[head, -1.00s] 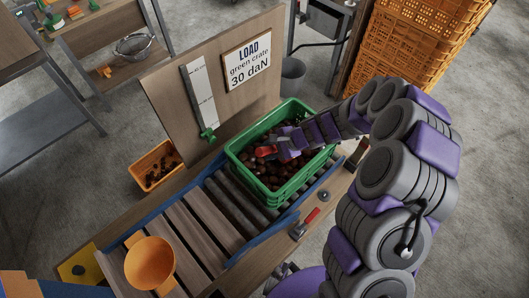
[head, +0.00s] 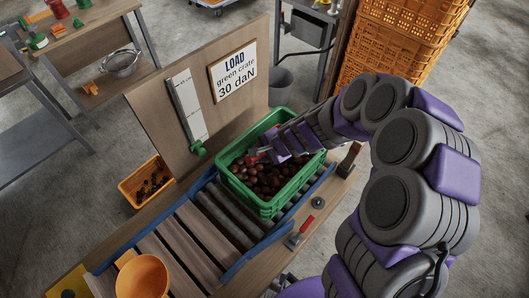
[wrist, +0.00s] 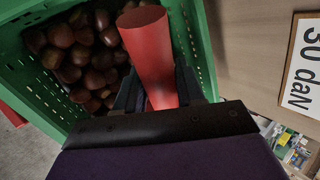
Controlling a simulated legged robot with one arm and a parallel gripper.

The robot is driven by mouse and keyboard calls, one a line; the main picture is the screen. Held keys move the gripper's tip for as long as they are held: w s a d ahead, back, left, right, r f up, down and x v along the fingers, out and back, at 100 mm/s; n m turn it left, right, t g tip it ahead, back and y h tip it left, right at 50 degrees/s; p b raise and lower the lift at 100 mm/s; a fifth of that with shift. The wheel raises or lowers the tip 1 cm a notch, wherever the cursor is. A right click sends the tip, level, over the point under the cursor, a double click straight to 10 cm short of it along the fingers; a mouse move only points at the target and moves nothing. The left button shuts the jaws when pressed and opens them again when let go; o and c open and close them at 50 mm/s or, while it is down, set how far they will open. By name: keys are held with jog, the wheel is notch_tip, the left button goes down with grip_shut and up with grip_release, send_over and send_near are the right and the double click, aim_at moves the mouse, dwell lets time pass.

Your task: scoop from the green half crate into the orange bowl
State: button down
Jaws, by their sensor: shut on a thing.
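The green half crate (head: 243,194) stands on the roller conveyor and holds many brown chestnuts (head: 268,182). The chestnuts (wrist: 78,48) and the crate's perforated wall (wrist: 205,40) also show in the wrist view. My gripper (head: 264,154) is over the back left part of the crate, reaching in from the upper right. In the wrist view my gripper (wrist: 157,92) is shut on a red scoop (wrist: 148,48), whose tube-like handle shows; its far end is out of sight. The orange bowl (head: 142,277) is at the bottom left, cut by the frame edge.
A wooden board with a LOAD sign (head: 232,72) and a white scale (head: 187,108) stands behind the crate. A small orange crate (head: 147,183) is left of the conveyor. A red-handled lever (head: 302,230) sits at the front edge. Stacked orange crates (head: 400,45) stand behind.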

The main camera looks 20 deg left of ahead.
jog(key=shift+s+a+r, duration=0.1)
jog(key=shift+s+r, duration=0.1)
jog(key=shift+r, duration=0.35)
jog(key=shift+s+a+r+n+t+h+p, duration=0.1)
jog(key=shift+s+a+r+t+p, duration=0.3)
jog(key=shift+s+r, duration=0.4)
jog(key=shift+s+a+r+n+t+h+p, duration=0.1)
jog(key=shift+s+a+r+t+p, duration=0.15)
jog(key=shift+s+r+p, duration=0.4)
jog(key=shift+s+a+r+n+t+h+p, duration=0.1)
jog(key=shift+s+a+r+t+p, duration=0.2)
jog(key=shift+s+r, duration=0.65)
jog(key=shift+w+d+r+g+p, duration=0.1)
jog(key=shift+w+r+g+p, duration=0.15)
jog(key=shift+r+p, duration=0.25)
jog(key=shift+w+r+g+p, duration=0.2)
jog(key=shift+r+p, duration=0.2)
jog(key=shift+p, duration=0.2)
jog(key=r+g+p, duration=0.1)
jog(key=p, duration=0.1)
jog(key=w+r+m+g+y+p, duration=0.1)
jog(key=r+p, duration=0.1)
jog(key=w+r+g+p, duration=0.1)
jog(key=r+p, duration=0.1)
jog(key=p, duration=0.1)
jog(key=shift+d, duration=0.4)
jog(key=shift+s+f, duration=0.1)
